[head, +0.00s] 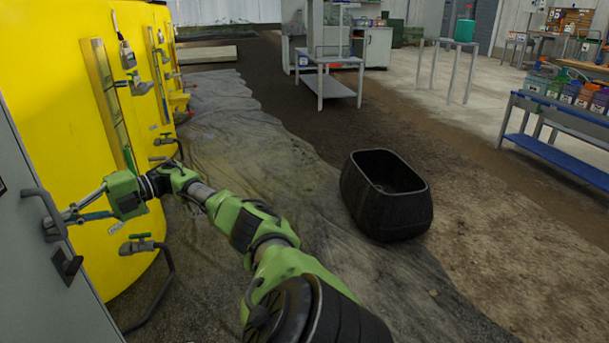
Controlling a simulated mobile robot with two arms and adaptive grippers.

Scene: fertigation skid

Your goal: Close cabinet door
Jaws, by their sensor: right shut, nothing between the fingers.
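The grey cabinet door (30,270) stands at the left edge of the head view, with a dark bar handle (46,205) and a black latch (67,264) below it. My right arm reaches in from the bottom middle toward the door. My right gripper (62,218) is shut and empty at the handle, its fingertips close to or touching the bar; I cannot tell which. The rest of the cabinet and the door's hinge side are out of view, so how far the door is open cannot be told. My left gripper is not in view.
A large yellow tank (60,110) with valves and hoses stands right behind the door. A black tub (385,200) sits on the ground to the right. A grey cart (328,82) and a blue workbench (560,130) stand farther back. The ground between is clear.

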